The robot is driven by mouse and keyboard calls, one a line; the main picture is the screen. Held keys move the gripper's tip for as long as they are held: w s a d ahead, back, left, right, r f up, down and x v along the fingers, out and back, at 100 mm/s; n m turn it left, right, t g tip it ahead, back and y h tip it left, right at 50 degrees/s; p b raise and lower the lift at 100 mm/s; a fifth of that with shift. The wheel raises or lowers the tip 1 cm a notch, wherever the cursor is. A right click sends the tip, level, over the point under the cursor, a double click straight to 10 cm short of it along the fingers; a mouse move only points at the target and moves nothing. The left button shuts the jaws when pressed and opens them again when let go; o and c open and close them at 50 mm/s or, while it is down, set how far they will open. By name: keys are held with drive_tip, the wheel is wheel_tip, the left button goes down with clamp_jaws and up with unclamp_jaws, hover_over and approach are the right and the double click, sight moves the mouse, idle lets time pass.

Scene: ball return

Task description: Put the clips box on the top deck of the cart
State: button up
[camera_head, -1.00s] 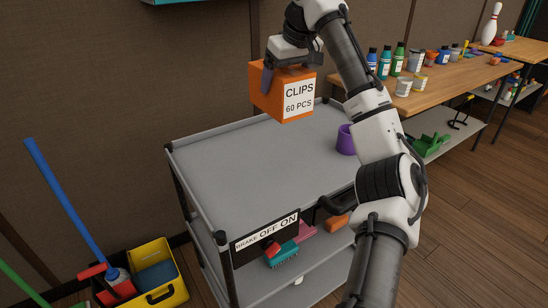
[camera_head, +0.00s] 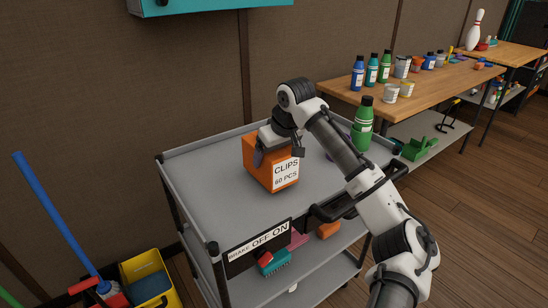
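The orange clips box (camera_head: 258,168) with a white "CLIPS 60 PCS" label is over the middle of the grey top deck (camera_head: 205,208) of the cart. It looks upright and very low; I cannot tell whether its underside touches the deck. My gripper (camera_head: 272,147) is at the top of the box, with one finger visible against its front left face. The other finger is hidden behind the box and wrist. The gripper appears shut on the box.
A green bottle (camera_head: 363,125) stands at the cart's far right end, with a purple item partly hidden behind my arm. The deck has a raised rim. The deck's left part is clear. A yellow bucket (camera_head: 165,296) stands at lower left, and a wooden table (camera_head: 430,92) with bottles and cans is behind right.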

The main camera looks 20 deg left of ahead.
drive_tip(key=shift+f, duration=0.8)
drive_tip(key=shift+f, duration=0.1)
drive_tip(key=o, duration=1.1)
